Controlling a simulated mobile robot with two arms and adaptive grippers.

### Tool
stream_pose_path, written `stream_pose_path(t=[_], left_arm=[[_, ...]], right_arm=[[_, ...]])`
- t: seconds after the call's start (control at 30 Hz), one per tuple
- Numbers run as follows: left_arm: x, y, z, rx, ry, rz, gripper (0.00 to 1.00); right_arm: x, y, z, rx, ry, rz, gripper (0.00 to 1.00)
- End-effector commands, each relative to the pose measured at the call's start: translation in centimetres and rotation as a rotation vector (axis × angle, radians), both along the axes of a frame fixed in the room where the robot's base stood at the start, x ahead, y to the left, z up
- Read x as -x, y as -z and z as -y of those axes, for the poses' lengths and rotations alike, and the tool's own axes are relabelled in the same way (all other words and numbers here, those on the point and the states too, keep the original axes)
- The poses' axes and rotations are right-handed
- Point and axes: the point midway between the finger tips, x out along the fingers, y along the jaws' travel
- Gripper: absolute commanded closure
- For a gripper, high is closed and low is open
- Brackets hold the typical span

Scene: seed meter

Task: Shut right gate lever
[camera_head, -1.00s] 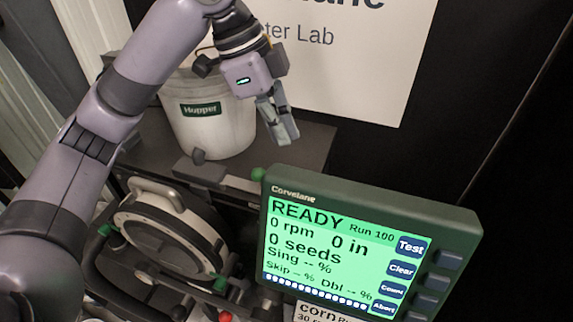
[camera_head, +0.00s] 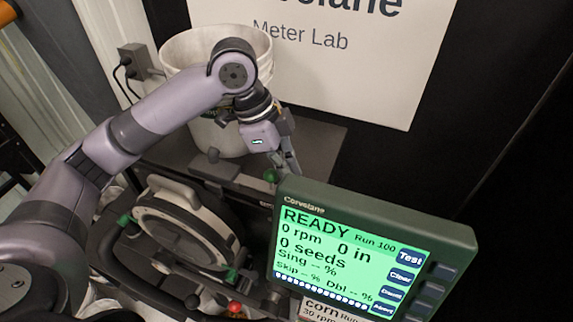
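My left gripper (camera_head: 290,163) points down just right of the white hopper bucket (camera_head: 216,137), behind the monitor's top left corner. Its fingers are seen nearly edge-on, so their opening cannot be told. A green knob (camera_head: 270,175) shows just left of the fingertips; whether they touch is unclear. No lever is labelled, so I cannot tell for certain which is the right gate lever. My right gripper is not in view.
The monitor (camera_head: 365,250) reads READY and blocks the view below the gripper. The round seed meter (camera_head: 185,225) with a pale handle sits at left centre. A red knob (camera_head: 235,307) is below it. Bare dark shelf (camera_head: 322,145) lies right of the bucket.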

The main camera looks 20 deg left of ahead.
Motion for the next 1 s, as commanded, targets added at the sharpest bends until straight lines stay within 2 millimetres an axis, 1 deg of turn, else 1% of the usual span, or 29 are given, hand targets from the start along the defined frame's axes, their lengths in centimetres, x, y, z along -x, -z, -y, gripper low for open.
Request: stream_pose_path(t=[0.17, 0.27, 0.3, 0.4, 0.5, 0.73, 1.0], left_arm=[[0.0, 0.0, -0.3, -0.001, -0.002, -0.001, 1.00], [-0.1, 0.0, -1.9, -0.002, -0.007, -0.002, 1.00], [-0.1, 0.1, -2.8, -0.004, -0.009, -0.002, 1.00], [-0.2, 0.1, -4.7, -0.004, -0.008, -0.002, 1.00], [-0.2, 0.0, -5.7, -0.003, -0.005, -0.001, 1.00], [-0.2, 0.0, -6.0, -0.004, -0.004, 0.000, 1.00], [-0.3, -0.2, -5.7, -0.003, -0.004, 0.000, 1.00]], right_arm=[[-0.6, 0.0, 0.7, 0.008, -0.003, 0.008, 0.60], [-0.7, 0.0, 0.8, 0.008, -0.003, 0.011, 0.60], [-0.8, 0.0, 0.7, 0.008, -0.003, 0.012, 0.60], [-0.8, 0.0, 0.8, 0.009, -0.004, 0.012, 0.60], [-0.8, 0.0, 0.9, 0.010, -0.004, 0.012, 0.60], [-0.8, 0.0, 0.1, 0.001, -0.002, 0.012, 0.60], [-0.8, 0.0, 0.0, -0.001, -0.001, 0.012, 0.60]])
